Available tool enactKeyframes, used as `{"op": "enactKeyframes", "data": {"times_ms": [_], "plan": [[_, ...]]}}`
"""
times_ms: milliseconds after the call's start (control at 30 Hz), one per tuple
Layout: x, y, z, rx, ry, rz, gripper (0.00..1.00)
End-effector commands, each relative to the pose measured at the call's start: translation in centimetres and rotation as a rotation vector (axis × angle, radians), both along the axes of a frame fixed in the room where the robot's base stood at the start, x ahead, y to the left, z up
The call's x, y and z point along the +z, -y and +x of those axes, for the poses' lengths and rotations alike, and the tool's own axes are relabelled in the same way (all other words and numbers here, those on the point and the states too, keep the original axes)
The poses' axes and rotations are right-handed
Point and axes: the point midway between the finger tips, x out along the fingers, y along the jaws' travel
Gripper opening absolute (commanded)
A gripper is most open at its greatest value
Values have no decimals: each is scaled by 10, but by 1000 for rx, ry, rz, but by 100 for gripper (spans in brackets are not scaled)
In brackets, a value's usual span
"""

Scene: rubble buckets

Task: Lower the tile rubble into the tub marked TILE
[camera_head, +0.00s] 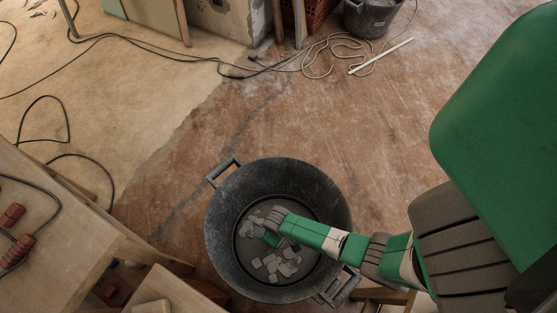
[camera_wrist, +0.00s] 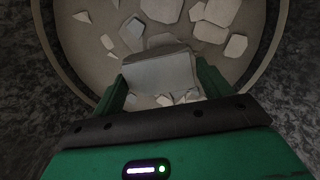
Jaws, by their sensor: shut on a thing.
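A round dark tub (camera_head: 335,200) with two side handles stands on the floor at the lower middle of the head view. Pale flat rubble pieces (camera_head: 284,269) lie on its bottom. No TILE marking shows on the sides in sight. My gripper (camera_head: 272,238) reaches into the tub from the right, over the rubble. In the wrist view, my gripper is shut on a grey, block-like piece of tile rubble (camera_wrist: 160,72) between its two green fingers. Loose pieces (camera_wrist: 220,12) lie beyond and around it. I cannot tell whether the held piece touches them.
A wooden bench (camera_head: 60,218) with red-handled tools is at the left. Another dark bucket (camera_head: 372,18) stands at the top right, near a coiled cable (camera_head: 325,50) and a white strip (camera_head: 380,57). The floor behind the tub is mostly clear.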

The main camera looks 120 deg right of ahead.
Motion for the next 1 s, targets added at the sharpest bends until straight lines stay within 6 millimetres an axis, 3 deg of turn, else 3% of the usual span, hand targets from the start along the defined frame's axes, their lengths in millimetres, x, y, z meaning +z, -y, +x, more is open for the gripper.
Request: {"op": "enactKeyframes", "data": {"times_ms": [1000], "plan": [[-12, 0, 0, 0, 0, -1, 50]]}}
